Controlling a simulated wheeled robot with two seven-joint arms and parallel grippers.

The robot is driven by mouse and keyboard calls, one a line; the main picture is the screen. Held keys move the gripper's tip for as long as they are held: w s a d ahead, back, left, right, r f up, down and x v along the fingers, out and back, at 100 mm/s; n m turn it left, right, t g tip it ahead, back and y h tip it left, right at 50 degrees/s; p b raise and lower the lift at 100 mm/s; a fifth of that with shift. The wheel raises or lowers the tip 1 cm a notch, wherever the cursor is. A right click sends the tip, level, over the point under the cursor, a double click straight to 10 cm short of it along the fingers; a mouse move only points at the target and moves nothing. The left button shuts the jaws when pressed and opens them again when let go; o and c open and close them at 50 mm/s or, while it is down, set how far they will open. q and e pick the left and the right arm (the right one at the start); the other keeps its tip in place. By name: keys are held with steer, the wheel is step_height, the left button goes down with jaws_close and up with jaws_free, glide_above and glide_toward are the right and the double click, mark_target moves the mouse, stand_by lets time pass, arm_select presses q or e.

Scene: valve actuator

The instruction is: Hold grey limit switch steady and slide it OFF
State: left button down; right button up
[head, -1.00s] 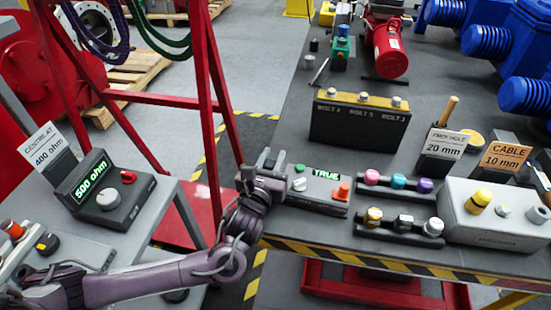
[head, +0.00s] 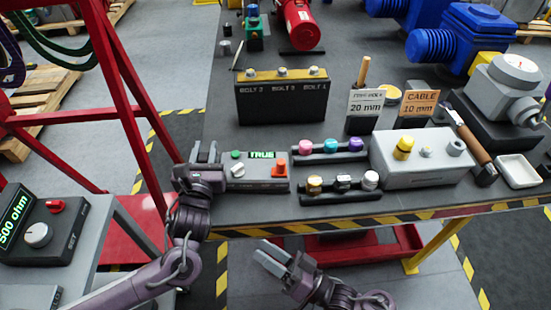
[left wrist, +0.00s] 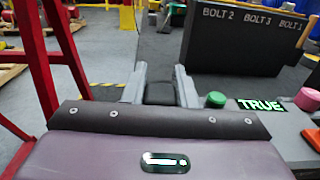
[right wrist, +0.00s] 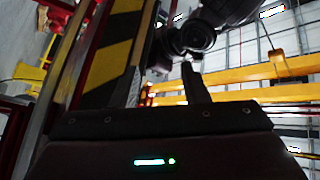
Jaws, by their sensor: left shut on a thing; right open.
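The grey limit switch box (head: 262,185) lies at the table's front edge. It has a green button, a white knob, an orange part and a green display reading TRUE. My left gripper (head: 206,153) is at the box's left end. In the left wrist view, my left gripper's fingers (left wrist: 160,80) are closed on a dark block (left wrist: 160,93) at that end; the grip is partly hidden by the gripper body. My right gripper (head: 268,255) is open and empty, in front of and below the table edge. The right wrist view shows its spread fingers (right wrist: 160,90).
Right of the box are racks of coloured knobs (head: 332,150) and metal knobs (head: 343,187), then a grey box with a yellow knob (head: 425,165). A dark bolt stand (head: 282,100) is behind. A side table with an ohm dial box (head: 50,235) stands at left.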

step_height(320, 180, up, 10)
steer(key=s+n+g+y, duration=0.2)
steer(key=n+g+y, duration=0.2)
steer(key=n+t+h, duration=0.2)
steer(key=h, duration=1.1)
glide_toward(283, 163)
steer(key=x, duration=1.2)
steer(key=shift+w+a+f, duration=0.15)
steer(key=shift+w, duration=0.05)
steer(key=shift+c, duration=0.3)
jaws_close()
